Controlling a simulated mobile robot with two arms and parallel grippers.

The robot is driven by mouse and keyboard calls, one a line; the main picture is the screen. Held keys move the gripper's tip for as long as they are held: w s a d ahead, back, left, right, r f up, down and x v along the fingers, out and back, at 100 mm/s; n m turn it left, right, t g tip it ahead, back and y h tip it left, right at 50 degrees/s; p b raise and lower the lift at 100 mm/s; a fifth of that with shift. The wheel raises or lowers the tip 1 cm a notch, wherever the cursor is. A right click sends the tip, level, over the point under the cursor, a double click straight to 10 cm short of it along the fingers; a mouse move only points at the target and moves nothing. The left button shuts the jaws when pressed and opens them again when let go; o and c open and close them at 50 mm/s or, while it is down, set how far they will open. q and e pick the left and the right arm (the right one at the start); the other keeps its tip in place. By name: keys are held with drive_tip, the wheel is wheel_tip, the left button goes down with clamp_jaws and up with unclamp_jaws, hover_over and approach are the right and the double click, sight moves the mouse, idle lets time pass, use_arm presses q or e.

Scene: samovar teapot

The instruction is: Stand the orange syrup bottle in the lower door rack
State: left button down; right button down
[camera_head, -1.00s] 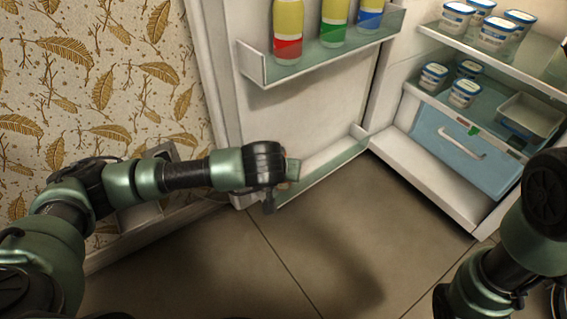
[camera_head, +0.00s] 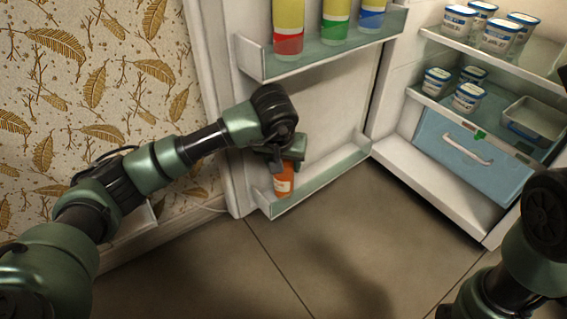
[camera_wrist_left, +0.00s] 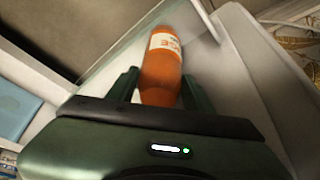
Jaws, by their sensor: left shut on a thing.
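The orange syrup bottle (camera_head: 284,180) has a white label and is close to upright at the left end of the lower door rack (camera_head: 318,181). My left gripper (camera_head: 288,158) is shut on its upper part from above. In the left wrist view the bottle (camera_wrist_left: 163,65) lies between the two fingers (camera_wrist_left: 160,88), with the clear rack wall (camera_wrist_left: 118,48) beside it. I cannot tell whether the bottle's base touches the rack floor. My right gripper is out of view; only part of that arm shows at the right edge.
The upper door rack (camera_head: 330,55) holds bottles with red, green and blue bands, above my left gripper. The fridge has shelves with several white tubs (camera_head: 468,97) and a blue drawer (camera_head: 470,155). The lower rack is empty to the right of the bottle.

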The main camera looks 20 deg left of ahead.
use_arm(q)
drive_tip(key=c, duration=0.9)
unclamp_jaws()
drive_tip(key=shift+f, duration=0.1)
drive_tip(key=shift+s+d+r+p, duration=0.25)
drive_tip(key=shift+s+p, duration=1)
drive_tip(key=shift+s, duration=0.8)
drive_tip(key=shift+s+d+r+p, duration=0.2)
drive_tip(key=shift+s+p, duration=1)
drive_tip(key=shift+s, duration=0.9)
drive_tip(key=shift+s+d+r+p, duration=0.25)
drive_tip(key=shift+s+p, duration=1)
drive_tip(key=shift+s, duration=0.8)
